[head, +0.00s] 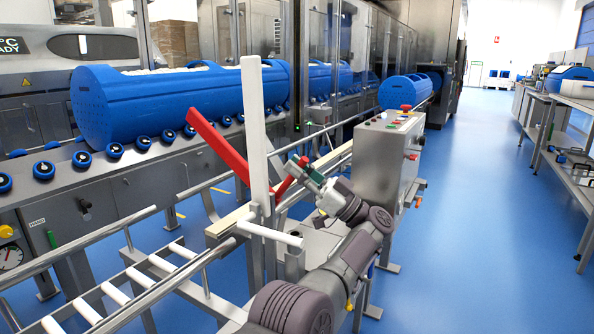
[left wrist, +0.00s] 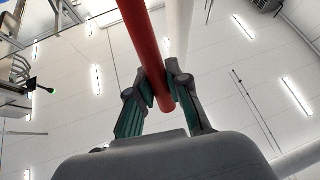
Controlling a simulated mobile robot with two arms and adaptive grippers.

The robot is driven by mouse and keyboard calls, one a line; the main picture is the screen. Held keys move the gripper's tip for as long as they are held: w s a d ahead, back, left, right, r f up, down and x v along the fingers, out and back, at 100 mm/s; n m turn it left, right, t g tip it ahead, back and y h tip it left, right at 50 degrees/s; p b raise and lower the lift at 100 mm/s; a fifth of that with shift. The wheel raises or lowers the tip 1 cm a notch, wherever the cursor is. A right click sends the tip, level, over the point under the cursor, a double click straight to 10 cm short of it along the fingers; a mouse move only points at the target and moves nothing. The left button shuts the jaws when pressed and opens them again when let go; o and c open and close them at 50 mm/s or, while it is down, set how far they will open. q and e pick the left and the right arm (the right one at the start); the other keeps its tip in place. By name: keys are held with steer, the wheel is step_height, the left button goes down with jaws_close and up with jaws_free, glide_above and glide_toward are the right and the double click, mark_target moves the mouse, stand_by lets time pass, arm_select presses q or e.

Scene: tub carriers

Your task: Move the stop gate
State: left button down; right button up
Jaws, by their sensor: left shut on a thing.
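The stop gate is a tall white upright board (head: 254,120) at the side of the roller line. A red bar (head: 217,146) slants across it, high at its left end and lower near the board. My right gripper is not in view.
A steel control box (head: 383,155) with buttons stands close right of my left arm. Large blue tubs (head: 150,108) lie on the conveyor with blue wheels behind. A rail with white rollers (head: 115,292) is at lower left. The blue floor at right is clear, beside a steel bench (head: 548,98).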

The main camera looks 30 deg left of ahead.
arm_select(q)
steer(key=shift+f, duration=0.1)
steer(key=c, duration=1.4)
jaws_free()
steer(key=shift+o, duration=0.2)
step_height(320, 180, up, 10)
steer(key=shift+r, duration=0.1)
steer(key=shift+d, duration=0.1)
